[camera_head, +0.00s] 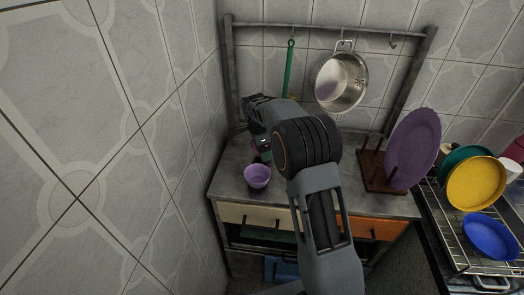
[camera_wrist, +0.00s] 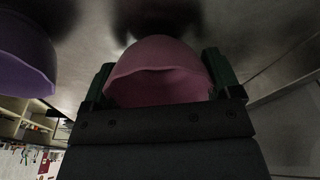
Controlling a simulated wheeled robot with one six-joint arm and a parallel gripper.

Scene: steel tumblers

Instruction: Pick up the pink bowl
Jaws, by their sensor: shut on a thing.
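The pink bowl (camera_wrist: 158,62) is in the middle of the wrist view, between the two dark green fingers of my gripper (camera_wrist: 160,86). The fingers are shut on it, one at each side. In the head view only a small sliver of the pink bowl (camera_head: 254,152) shows; my gripper (camera_head: 263,149) and arm hide the rest. It is at the left part of the steel counter, just behind the purple bowl. I cannot tell whether it touches the counter.
The purple bowl (camera_head: 257,177) stands close in front, and shows in the wrist view (camera_wrist: 22,60). A wooden rack (camera_head: 376,171) with a purple plate (camera_head: 413,148) is at right. A tiled wall (camera_head: 150,130) borders the left. A steel pan (camera_head: 341,82) hangs behind.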

